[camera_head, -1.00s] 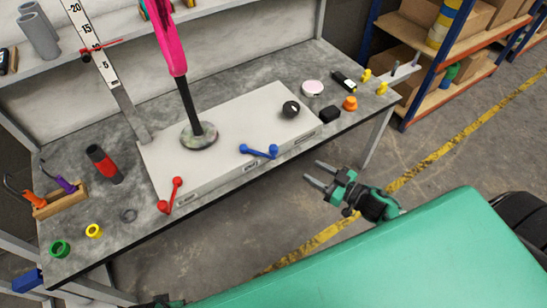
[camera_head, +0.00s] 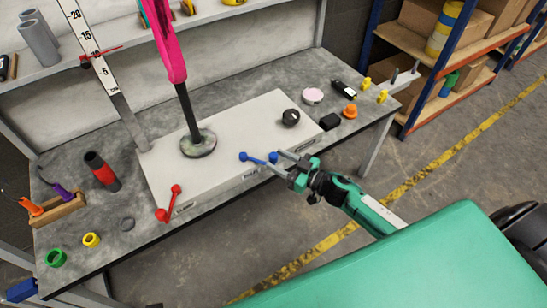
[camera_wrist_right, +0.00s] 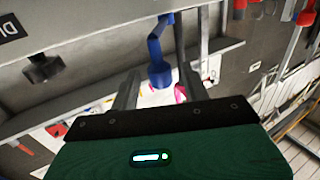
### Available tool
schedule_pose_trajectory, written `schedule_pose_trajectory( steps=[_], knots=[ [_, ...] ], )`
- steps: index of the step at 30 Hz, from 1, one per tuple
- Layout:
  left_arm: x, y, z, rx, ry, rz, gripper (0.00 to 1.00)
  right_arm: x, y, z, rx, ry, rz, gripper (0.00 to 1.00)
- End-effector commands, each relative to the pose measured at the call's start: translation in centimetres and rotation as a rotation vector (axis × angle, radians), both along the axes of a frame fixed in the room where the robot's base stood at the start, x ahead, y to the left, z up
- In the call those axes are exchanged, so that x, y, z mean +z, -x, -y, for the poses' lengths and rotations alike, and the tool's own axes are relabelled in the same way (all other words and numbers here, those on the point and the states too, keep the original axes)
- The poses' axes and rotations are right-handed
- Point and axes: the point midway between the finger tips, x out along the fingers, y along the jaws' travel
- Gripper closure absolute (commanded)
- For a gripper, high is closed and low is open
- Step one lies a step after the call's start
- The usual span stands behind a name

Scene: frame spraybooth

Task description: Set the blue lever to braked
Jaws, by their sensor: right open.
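The blue lever (camera_head: 258,158) lies along the front edge of a pale raised panel (camera_head: 235,120) on the grey workbench. It has a ball at each end. My right gripper (camera_head: 276,160) is open at the lever's right end, with that ball at the fingertips. In the right wrist view the blue lever (camera_wrist_right: 159,62) reaches between the two open fingers (camera_wrist_right: 158,88), with gaps on both sides. Whether a finger touches it cannot be told. The label beneath the lever is not readable. My left gripper is not in view.
A red lever (camera_head: 170,203) stands on the panel's front left. A black knob (camera_head: 290,117) is at its right. A pink tool with a black shaft (camera_head: 187,108) stands on a round base. Small parts, including an orange one (camera_head: 350,111), lie right. Floor before the bench is clear.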

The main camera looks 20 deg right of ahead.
Motion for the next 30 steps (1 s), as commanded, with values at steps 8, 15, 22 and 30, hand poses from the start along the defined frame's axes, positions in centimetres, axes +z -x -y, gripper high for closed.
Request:
schedule_pose_trajectory(
  steps=[8, 15, 22, 30],
  knots=[
    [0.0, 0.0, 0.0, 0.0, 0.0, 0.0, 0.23, 0.0, -1.9, -1.4, -0.001, -0.001, -0.001, 0.53],
    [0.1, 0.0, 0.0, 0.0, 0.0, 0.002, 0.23, 0.0, -2.1, -1.4, -0.001, 0.0, -0.001, 0.53],
    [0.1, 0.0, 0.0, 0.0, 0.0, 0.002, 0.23, 0.0, -2.0, -1.4, -0.001, 0.0, -0.001, 0.85],
    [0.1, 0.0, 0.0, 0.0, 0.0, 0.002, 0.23, 0.0, -2.0, -1.4, -0.002, 0.0, -0.001, 1.0]
  ],
)
